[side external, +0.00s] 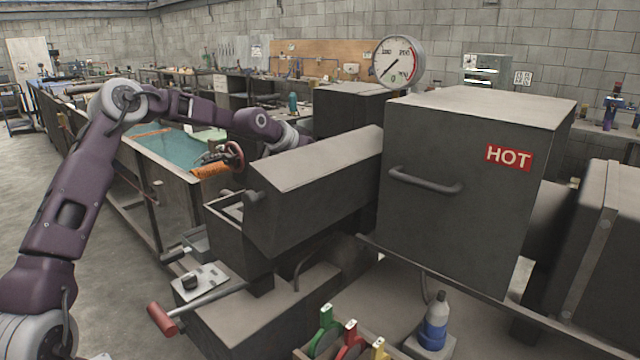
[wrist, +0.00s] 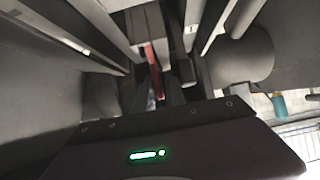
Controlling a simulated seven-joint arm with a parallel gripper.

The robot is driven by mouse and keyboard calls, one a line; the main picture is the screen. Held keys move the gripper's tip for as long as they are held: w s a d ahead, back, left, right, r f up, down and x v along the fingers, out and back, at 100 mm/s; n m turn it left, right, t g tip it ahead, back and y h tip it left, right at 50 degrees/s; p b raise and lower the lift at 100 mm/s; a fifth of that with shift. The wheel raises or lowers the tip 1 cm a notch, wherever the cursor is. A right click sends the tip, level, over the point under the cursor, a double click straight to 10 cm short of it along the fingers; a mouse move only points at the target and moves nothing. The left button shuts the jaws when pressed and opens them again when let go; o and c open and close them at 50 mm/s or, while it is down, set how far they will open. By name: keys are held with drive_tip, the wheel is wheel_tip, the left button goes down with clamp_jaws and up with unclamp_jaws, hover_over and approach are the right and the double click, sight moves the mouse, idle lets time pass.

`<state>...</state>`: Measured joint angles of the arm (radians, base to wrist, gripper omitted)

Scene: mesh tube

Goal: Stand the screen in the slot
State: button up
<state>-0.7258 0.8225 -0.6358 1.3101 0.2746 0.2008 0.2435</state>
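In the side view my arm reaches over from the left, and its wrist (side external: 288,138) goes down behind the dark grey sloped housing (side external: 318,190), which hides my gripper there. In the wrist view my gripper's dark body with a green light (wrist: 150,154) fills the bottom. Dark finger-like parts (wrist: 168,80) stand above it, with a narrow red strip (wrist: 155,75) among them; whether they grip anything is unclear. I cannot pick out the screen for certain. An orange, rough-surfaced roll (side external: 210,171) lies near the bench edge. I cannot identify the slot; an open-topped grey box (side external: 228,228) stands left of the housing.
A large grey box marked HOT (side external: 470,190) and a round gauge (side external: 398,62) stand to the right. A red-handled lever (side external: 162,318) sticks out in front. A blue bottle (side external: 436,320) and coloured-handled tools (side external: 350,340) sit at the front. Grey bars and walls crowd the wrist view.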

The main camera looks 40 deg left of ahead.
clamp_jaws()
idle(1.4)
